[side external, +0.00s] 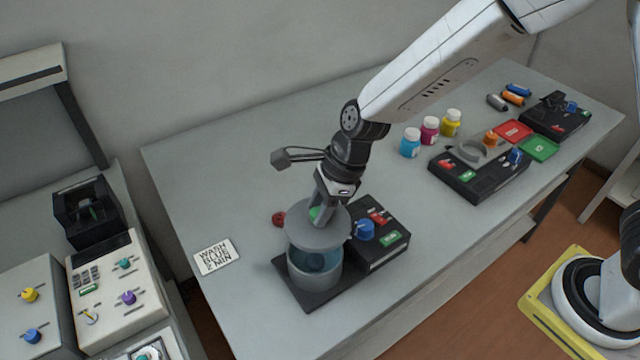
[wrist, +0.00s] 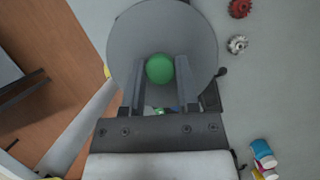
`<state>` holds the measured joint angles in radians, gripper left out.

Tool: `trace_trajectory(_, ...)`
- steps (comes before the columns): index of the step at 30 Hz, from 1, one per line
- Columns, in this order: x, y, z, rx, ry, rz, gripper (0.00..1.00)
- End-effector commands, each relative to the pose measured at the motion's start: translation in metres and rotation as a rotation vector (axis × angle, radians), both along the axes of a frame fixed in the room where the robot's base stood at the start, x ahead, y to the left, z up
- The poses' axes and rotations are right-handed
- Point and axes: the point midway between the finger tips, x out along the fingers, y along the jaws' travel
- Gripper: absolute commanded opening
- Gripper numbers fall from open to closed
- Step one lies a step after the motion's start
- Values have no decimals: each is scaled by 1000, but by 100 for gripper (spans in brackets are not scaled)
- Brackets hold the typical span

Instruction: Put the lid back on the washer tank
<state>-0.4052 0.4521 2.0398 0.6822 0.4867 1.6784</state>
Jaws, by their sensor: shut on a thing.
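The lid is a round grey disc (side external: 300,228) with a green knob (side external: 315,213). In the wrist view the lid (wrist: 135,40) fills the upper middle, and its green knob (wrist: 160,68) sits between my fingertips. My gripper (side external: 320,207) points down and is shut on the knob. The washer tank (side external: 315,272), a clear cylinder with blue liquid, stands on a dark base directly below the lid. The lid looks roughly level and over the tank; I cannot tell whether it touches the rim. The lid hides the tank's top.
Right of the tank is a black control box with a blue knob (side external: 365,230). A red gear (side external: 278,219) lies behind the tank, and a "wash blue 2 min" card (side external: 217,256) lies to the left. Bottles (side external: 430,130) and another device (side external: 480,170) stand further right.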

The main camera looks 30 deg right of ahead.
Motion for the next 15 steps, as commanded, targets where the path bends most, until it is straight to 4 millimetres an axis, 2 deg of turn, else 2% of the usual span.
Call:
trace_trajectory(4, -3, 9, 1, -1, 0, 25, 0)
trace_trajectory(15, -3, 9, -3, -1, 1, 25, 0)
